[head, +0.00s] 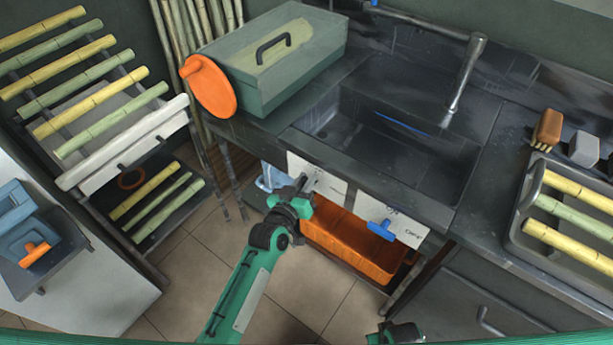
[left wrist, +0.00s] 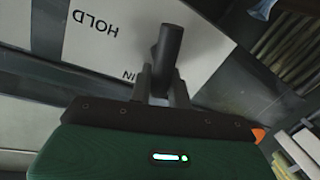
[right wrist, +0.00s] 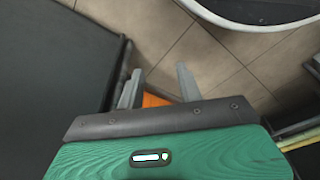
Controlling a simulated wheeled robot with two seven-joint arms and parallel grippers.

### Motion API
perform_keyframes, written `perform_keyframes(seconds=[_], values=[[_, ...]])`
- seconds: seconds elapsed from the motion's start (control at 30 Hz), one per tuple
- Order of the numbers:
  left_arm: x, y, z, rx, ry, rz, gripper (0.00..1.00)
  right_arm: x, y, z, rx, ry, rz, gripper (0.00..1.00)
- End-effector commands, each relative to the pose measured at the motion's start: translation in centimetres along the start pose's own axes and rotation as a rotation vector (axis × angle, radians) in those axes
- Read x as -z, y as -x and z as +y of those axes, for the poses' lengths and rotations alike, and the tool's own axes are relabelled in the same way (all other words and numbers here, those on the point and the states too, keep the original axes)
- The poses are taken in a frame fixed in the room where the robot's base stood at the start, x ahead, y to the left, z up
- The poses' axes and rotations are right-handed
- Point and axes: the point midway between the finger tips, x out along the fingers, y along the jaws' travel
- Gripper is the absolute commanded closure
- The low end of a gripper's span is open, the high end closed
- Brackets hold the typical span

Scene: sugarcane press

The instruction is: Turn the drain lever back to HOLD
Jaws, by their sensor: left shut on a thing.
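The drain lever is a dark bar (left wrist: 168,45) on a white plate (left wrist: 120,35) on the sink's front. The plate's HOLD label reads upside down at upper left in the left wrist view. Letters "IN" of a second label show beside the fingers, the rest hidden. My left gripper (head: 305,185) is shut on the lever, its fingers (left wrist: 158,82) on either side of it. In the head view the gripper covers part of the plate (head: 332,187). My right gripper (right wrist: 158,88) is open and empty over the floor, low in the head view (head: 400,333).
A blue lever (head: 381,230) sits on a second white plate marked OFF, right of the drain plate. An orange crate (head: 345,245) stands below. A green press box (head: 285,60) and a sink (head: 390,140) are above. A cane rack (head: 100,110) stands left.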

Motion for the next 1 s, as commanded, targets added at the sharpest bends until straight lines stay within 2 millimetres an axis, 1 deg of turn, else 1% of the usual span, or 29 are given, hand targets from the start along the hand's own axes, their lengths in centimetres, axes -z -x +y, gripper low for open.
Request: perform_keyframes(seconds=[0.03,0.1,0.3,0.5,0.63,0.77,1.0], values=[[0.4,0.0,0.0,0.001,0.035,-0.008,1.00,-0.6,-0.7,0.1,-0.002,0.002,-0.006,0.64],[0.4,-0.1,-0.2,0.001,0.086,-0.018,1.00,-1.5,-2.0,0.3,-0.005,0.005,-0.009,0.64],[0.2,-0.1,-0.6,0.001,0.252,-0.052,1.00,-4.1,-5.0,0.8,-0.011,0.011,-0.013,0.64],[0.0,-0.2,-1.0,0.000,0.439,-0.088,1.00,-6.3,-7.0,1.1,-0.016,0.017,-0.016,0.64],[-0.2,-0.3,-1.3,0.000,0.560,-0.112,1.00,-7.3,-7.8,1.3,-0.018,0.019,-0.017,0.64],[-0.4,-0.3,-1.5,0.000,0.682,-0.135,1.00,-7.8,-8.2,1.4,-0.018,0.020,-0.018,0.64],[-0.9,-0.4,-1.9,0.000,0.897,-0.178,1.00,-7.7,-8.2,1.4,-0.018,0.020,-0.016,0.64]])
